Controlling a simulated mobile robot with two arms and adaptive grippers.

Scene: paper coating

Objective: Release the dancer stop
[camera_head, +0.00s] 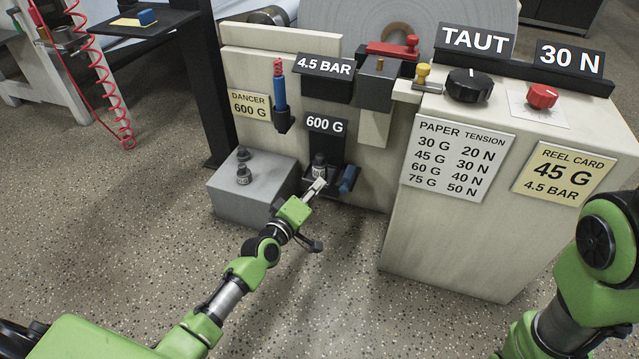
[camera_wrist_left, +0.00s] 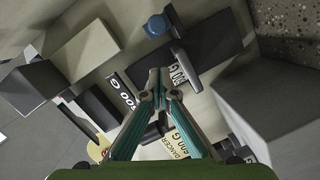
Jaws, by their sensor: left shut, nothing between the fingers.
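A blue handle (camera_head: 348,180), which may be the dancer stop, sticks out at the right side of a small black shelf low on the beige machine front. It seems to show in the left wrist view as a blue round-ended piece (camera_wrist_left: 157,25). A grey weight (camera_head: 319,166) stands on the shelf under a black "600 G" sign (camera_head: 326,124). My left gripper (camera_head: 316,187) is shut and empty, in front of the shelf, just left of the blue handle and apart from it. Its closed fingertips show in the left wrist view (camera_wrist_left: 160,76). My right gripper is out of view.
A grey block (camera_head: 225,205) with further weights (camera_head: 244,172) stands left of the shelf. A yellow "DANCER 600 G" card (camera_head: 249,105) and a blue tool (camera_head: 280,94) are above. The beige cabinet (camera_head: 440,235) juts out on the right. The speckled floor in front is clear.

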